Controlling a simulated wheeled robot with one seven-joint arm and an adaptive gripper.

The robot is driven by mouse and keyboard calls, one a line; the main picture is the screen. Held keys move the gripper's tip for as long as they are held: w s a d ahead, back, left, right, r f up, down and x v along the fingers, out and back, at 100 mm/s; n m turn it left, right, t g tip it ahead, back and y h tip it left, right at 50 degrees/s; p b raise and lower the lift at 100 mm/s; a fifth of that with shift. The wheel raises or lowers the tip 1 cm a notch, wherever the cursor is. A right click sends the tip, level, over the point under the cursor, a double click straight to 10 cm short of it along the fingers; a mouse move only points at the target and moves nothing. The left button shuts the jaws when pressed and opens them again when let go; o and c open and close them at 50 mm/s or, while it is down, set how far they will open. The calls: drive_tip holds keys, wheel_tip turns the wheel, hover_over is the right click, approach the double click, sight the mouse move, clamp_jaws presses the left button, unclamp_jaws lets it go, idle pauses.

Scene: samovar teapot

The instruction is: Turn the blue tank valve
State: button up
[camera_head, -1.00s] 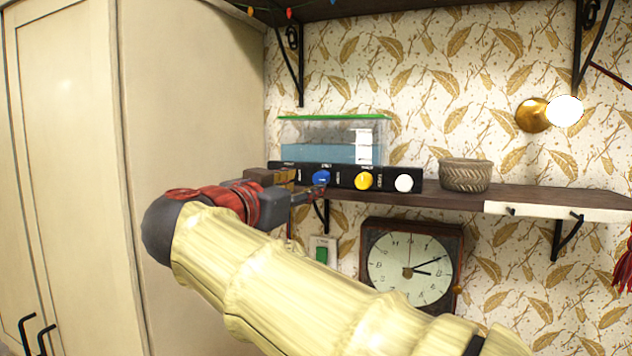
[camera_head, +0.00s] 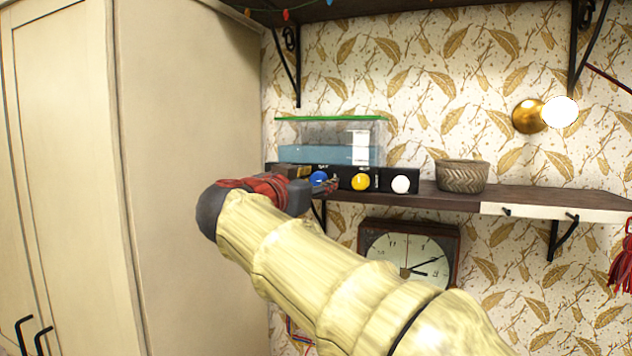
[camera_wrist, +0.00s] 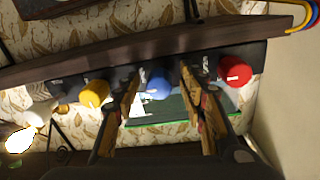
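The blue tank valve (camera_head: 318,178) is a round knob on the black front panel below a clear tank with a green rim (camera_head: 330,119) and blue water. My gripper (camera_head: 328,187) is at the panel and partly covers the blue valve in the head view. In the wrist view my gripper (camera_wrist: 160,78) is open, with one finger on each side of the blue valve (camera_wrist: 158,84). Gaps show between the valve and both fingers. I cannot tell how far the fingertips are from the panel.
A yellow knob (camera_head: 360,181) and a white knob (camera_head: 400,184) sit right of the blue one. A red knob (camera_wrist: 235,70) shows in the wrist view. A woven basket (camera_head: 461,176) stands on the shelf (camera_head: 440,199), a clock (camera_head: 410,252) hangs below, and a tall cabinet (camera_head: 190,160) stands left.

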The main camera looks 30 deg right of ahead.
drive_tip(key=shift+c, duration=1.1)
drive_tip(key=c, duration=0.7)
clamp_jaws()
drive_tip(key=shift+f+n+b, duration=0.1)
drive_tip(key=shift+n+b, duration=0.2)
drive_tip(key=shift+b, duration=0.05)
drive_tip(key=n+b, duration=0.2)
drive_tip(key=shift+n, duration=0.4)
drive_tip(key=n+b, duration=0.2)
drive_tip(key=n, duration=0.3)
drive_tip(key=shift+n, duration=0.3)
drive_tip(key=n, duration=0.5)
drive_tip(key=shift+s+n+t, duration=0.1)
drive_tip(key=shift+n+t, duration=0.2)
drive_tip(key=shift+t, duration=0.1)
drive_tip(key=shift+d+n+p, duration=0.1)
drive_tip(key=shift+n+p, duration=0.5)
drive_tip(key=shift+n, duration=1.3)
